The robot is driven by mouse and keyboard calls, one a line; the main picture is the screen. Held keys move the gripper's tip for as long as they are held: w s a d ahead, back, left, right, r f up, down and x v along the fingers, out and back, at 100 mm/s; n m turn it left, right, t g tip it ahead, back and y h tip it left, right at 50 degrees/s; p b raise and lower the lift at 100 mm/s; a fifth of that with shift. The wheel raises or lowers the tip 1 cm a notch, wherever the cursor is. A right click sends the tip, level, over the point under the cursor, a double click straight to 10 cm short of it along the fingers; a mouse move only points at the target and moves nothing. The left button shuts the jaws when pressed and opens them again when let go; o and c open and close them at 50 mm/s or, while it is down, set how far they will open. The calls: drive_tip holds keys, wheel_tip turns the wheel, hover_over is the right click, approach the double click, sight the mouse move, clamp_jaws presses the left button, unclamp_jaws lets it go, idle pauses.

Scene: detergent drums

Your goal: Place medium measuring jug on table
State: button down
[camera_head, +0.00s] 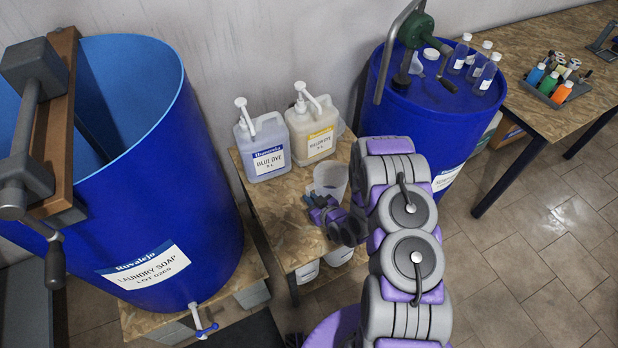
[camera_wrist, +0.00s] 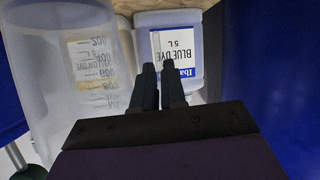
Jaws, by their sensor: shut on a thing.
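The measuring jug (camera_head: 331,178) is clear with a scale on its side. In the head view it is upright at the small wooden table's (camera_head: 262,207) right side, in front of the dye bottles. I cannot tell whether its base touches the tabletop. My gripper (camera_head: 311,201) is low beside the jug. In the wrist view the jug (camera_wrist: 75,75) fills the left side, and my gripper's fingers (camera_wrist: 160,72) are close together beside it. My gripper is shut on the jug, apparently at its handle; the gripped part is mostly hidden.
The blue dye bottle (camera_head: 263,147) and yellow dye bottle (camera_head: 313,130) stand at the table's back. A large blue laundry soap drum (camera_head: 165,190) stands left; another blue drum (camera_head: 400,105) stands right. The table's front left is clear.

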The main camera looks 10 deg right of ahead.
drive_tip(key=w+f+b, duration=0.1)
drive_tip(key=w, duration=0.3)
drive_tip(key=w+f+b, duration=0.1)
drive_tip(key=w+f, duration=0.1)
drive_tip(key=w, duration=0.2)
drive_tip(key=w+a+f+b, duration=0.1)
drive_tip(key=w+f+b, duration=0.1)
drive_tip(key=w, duration=0.2)
drive_tip(key=shift+w, duration=0.4)
drive_tip(key=shift+r, duration=0.1)
drive_tip(key=c, duration=1.4)
unclamp_jaws()
drive_tip(key=shift+d, duration=0.25)
drive_tip(key=shift+o, duration=1.1)
drive_tip(key=shift+a, duration=0.15)
